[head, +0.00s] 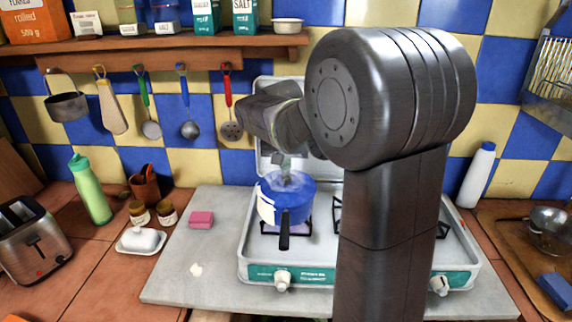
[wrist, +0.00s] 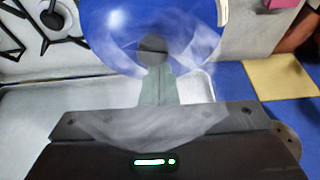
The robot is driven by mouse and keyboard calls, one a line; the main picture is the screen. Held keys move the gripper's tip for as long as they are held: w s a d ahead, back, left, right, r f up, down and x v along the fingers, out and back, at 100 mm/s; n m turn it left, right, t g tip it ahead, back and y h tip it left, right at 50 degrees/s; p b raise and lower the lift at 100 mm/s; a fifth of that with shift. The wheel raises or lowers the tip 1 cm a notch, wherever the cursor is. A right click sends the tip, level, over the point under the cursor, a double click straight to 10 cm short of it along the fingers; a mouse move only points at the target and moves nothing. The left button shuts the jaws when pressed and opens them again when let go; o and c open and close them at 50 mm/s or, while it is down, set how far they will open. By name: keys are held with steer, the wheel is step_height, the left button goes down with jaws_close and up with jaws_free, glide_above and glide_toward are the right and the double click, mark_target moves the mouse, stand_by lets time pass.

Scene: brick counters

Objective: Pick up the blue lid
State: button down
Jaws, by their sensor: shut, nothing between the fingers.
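The blue lid (head: 300,186) lies on the blue pot (head: 296,215) on the left burner of the stove, with whitish steam around it. In the wrist view the lid (wrist: 105,38) fills the top middle, and its round dark knob (wrist: 152,48) shows near its centre. My gripper (head: 286,168) is over the lid from behind, its tips close to the knob. In the wrist view my gripper (wrist: 157,72) is shut and empty, the fingers together just below the knob in the picture. I cannot tell whether the tips touch it.
The white stove (head: 258,250) has a bare right burner, partly hidden by my arm. A pink sponge (head: 201,220), a butter dish (head: 141,240) and a green bottle (head: 91,190) stand to the left. Utensils hang under the shelf (head: 170,50) behind.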

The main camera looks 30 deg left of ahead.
mark_target(285, 176)
steer(key=s, duration=0.1)
steer(key=s+d, duration=0.1)
steer(key=shift+s+d+f, duration=0.1)
steer(key=shift+s+d, duration=0.15)
steer(key=shift+s, duration=0.1)
